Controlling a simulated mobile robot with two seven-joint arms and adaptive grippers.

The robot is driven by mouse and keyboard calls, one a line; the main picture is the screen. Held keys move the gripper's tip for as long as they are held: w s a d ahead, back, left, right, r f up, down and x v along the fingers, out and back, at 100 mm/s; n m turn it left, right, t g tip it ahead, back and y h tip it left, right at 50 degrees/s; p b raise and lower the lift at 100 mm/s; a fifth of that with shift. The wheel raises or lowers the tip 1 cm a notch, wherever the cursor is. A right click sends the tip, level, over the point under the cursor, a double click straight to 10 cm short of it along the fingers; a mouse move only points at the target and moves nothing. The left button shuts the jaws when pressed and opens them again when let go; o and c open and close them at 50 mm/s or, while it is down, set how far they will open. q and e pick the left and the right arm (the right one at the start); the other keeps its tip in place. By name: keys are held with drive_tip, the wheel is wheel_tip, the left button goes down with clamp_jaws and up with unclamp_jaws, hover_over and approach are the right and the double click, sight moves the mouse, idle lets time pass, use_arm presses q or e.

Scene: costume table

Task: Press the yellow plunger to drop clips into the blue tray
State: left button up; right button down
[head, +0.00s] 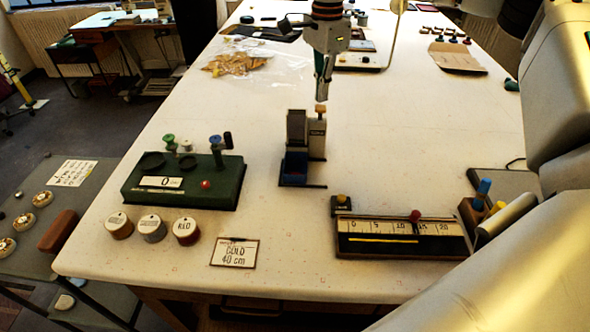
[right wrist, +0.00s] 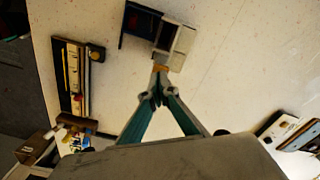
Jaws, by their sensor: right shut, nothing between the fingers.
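The clip dispenser (head: 297,127) is a grey tower block standing in the middle of the table. Its yellow-orange plunger (head: 320,109) tops a lighter labelled column on the right side; the plunger also shows in the right wrist view (right wrist: 161,68). The blue tray (head: 295,164) sits at the foot of the dispenser, and I cannot make out clips in it. My right gripper (head: 321,98) points down, shut and empty, with its tips right at the plunger's top. I cannot tell whether they touch it. My left gripper is not in view.
A green box with posts (head: 180,183) stands left of the dispenser, with round tins (head: 152,228) and a sign card (head: 234,252) in front. A ruler device (head: 400,238) lies front right. A clear bag of gold pieces (head: 236,64) lies behind left.

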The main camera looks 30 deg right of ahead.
drive_tip(key=shift+r, duration=3)
